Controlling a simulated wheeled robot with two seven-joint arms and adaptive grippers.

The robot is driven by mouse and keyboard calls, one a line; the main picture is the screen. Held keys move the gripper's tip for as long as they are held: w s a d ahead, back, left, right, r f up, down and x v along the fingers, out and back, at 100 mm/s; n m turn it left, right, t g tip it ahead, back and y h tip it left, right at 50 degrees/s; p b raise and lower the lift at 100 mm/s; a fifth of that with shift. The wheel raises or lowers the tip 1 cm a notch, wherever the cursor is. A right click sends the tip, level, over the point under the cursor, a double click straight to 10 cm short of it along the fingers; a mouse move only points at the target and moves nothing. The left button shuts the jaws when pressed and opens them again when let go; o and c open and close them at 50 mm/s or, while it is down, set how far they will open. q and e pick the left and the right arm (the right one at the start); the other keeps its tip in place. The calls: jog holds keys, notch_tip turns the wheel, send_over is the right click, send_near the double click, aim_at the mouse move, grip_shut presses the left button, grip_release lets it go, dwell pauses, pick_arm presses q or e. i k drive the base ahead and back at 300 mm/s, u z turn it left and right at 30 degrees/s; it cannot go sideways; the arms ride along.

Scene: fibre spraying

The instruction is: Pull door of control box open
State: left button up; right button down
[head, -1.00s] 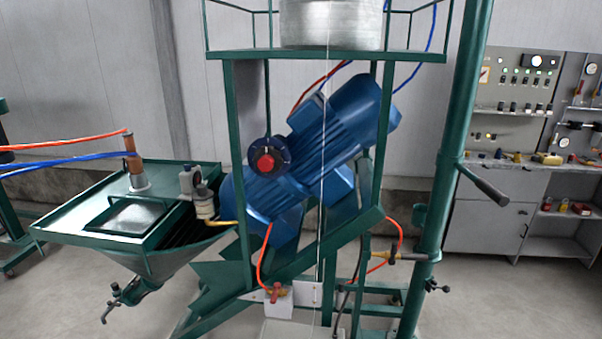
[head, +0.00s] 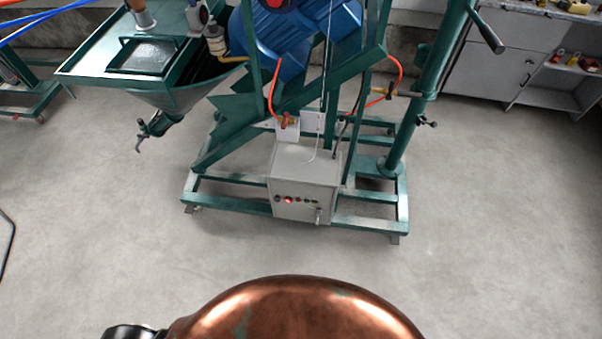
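The control box (head: 304,180) is a light grey box low on the green machine frame, in the middle of the head view. Its front face carries several small buttons and lights, one glowing red, and a small handle or latch (head: 318,215) at the lower right. Its door looks closed. Neither of my grippers shows in the head view, and nothing touches the box.
The green frame (head: 232,203) surrounds the box at floor level, with a post (head: 395,145) to its right. A green hopper (head: 165,75) with a valve stands at left. A workbench (head: 505,60) is at the back right. The floor in front is clear.

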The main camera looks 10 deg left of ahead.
aim_at(322, 194)
jog(key=u, duration=0.5)
jog(key=k, duration=1.25)
jog(key=u, duration=0.5)
jog(key=i, duration=0.85)
jog(key=z, duration=0.05)
